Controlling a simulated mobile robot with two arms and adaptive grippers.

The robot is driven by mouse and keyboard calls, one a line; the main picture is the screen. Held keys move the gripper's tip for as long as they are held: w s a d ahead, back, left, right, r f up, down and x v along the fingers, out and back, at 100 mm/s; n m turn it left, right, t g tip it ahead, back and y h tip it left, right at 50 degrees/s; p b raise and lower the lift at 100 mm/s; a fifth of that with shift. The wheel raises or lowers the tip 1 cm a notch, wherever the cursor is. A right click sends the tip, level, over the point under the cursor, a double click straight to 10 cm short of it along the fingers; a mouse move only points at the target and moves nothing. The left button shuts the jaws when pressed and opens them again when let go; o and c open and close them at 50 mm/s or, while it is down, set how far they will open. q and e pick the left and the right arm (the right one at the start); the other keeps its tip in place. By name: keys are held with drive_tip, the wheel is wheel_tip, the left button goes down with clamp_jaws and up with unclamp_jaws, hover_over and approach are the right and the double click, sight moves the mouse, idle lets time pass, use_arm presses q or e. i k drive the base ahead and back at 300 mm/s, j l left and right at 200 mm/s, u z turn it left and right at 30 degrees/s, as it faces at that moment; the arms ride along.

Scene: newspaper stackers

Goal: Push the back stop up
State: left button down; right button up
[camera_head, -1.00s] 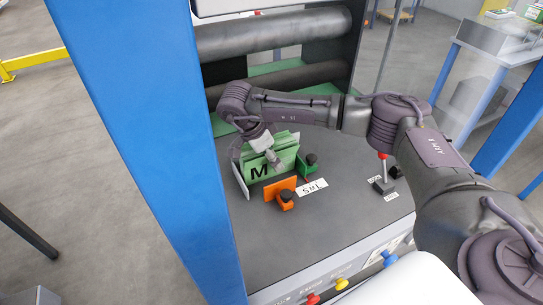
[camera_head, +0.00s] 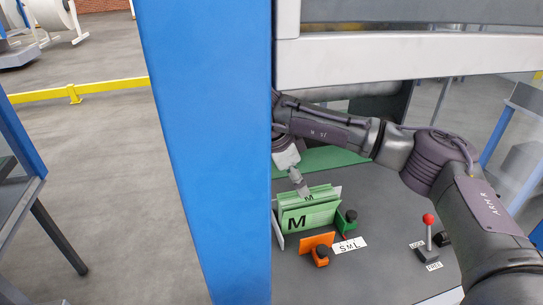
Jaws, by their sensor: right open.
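Several green plates marked M (camera_head: 309,217) stand upright on the dark machine bed. A green block with a black knob (camera_head: 347,222) stands at their right. An orange plate with a black-knobbed block (camera_head: 318,250) stands in front. I cannot tell for sure which part is the back stop. My right gripper (camera_head: 299,183) reaches in from the right, open, with its fingertips pointing down at the top of the green plates. I cannot tell whether it touches them. Part of its wrist is hidden behind the blue post. My left gripper is not in view.
A wide blue post (camera_head: 205,150) blocks the view left of the bed. A white S M L label (camera_head: 350,246) lies beside the stops. A red-knobbed lever (camera_head: 429,230) with lock and free labels stands at the right. A pale beam (camera_head: 420,55) crosses above.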

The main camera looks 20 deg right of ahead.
sight(320, 251)
drive_tip(key=k, duration=1.5)
